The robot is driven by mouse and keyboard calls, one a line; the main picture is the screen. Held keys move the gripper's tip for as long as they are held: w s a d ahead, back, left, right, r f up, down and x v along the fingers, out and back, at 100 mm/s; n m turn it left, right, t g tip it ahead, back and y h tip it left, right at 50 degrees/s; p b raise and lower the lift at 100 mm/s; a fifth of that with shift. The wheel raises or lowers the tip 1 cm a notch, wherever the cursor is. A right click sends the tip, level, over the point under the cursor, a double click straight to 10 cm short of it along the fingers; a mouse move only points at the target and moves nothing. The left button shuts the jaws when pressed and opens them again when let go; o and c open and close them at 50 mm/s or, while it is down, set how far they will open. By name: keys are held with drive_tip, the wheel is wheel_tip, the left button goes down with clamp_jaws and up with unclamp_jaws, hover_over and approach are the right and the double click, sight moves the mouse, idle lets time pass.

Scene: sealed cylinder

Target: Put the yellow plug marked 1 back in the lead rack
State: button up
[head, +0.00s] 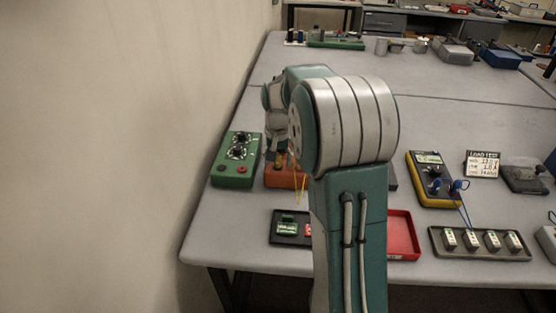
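My gripper (279,150) is at the orange box (285,177), partly hidden by my own arm. Its fingers are small and dark, and I cannot tell whether they are open or shut. A thin yellow lead (301,186) hangs over the front of the orange box, just below the gripper. The yellow plug and its mark 1 cannot be made out. No lead rack can be identified for sure; a green stand (335,43) with several small upright items is at the far back.
A green box with knobs (236,160) stands left of the orange box. A small dark tray (292,238) and a red tray (405,237) lie in front. A yellow meter (433,180) with blue leads and a dark strip of white blocks (480,256) are at right.

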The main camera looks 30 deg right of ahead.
clamp_jaws()
drive_tip(key=shift+r, duration=3)
drive_tip(key=shift+d, duration=0.1)
